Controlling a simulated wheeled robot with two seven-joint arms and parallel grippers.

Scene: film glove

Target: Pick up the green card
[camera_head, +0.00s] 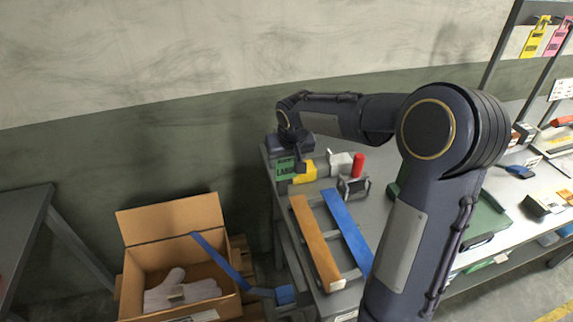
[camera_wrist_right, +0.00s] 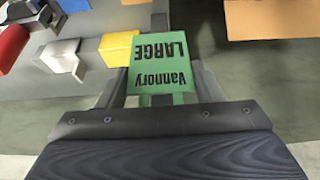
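The green card (camera_head: 287,168) has "LARGE" printed on it and is at the back left corner of the worktable, beside a yellow block (camera_head: 304,174). In the right wrist view the card (camera_wrist_right: 160,65) is right in front of the gripper, its print upside down. My right gripper (camera_head: 301,164) is at the card, pointing down. Its fingers (camera_wrist_right: 160,88) show at both sides of the card's lower part, and the card hides their tips. I cannot tell whether they are closed on it. My left gripper is not in view.
A grey bracket (camera_head: 340,163), a red cylinder (camera_head: 358,165) and a dark clamp-like part (camera_head: 353,187) stand close to the right of the card. An orange strip (camera_head: 315,243) and a blue strip (camera_head: 347,232) lie nearer. An open cardboard box (camera_head: 135,260) holds a pale glove (camera_head: 180,290).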

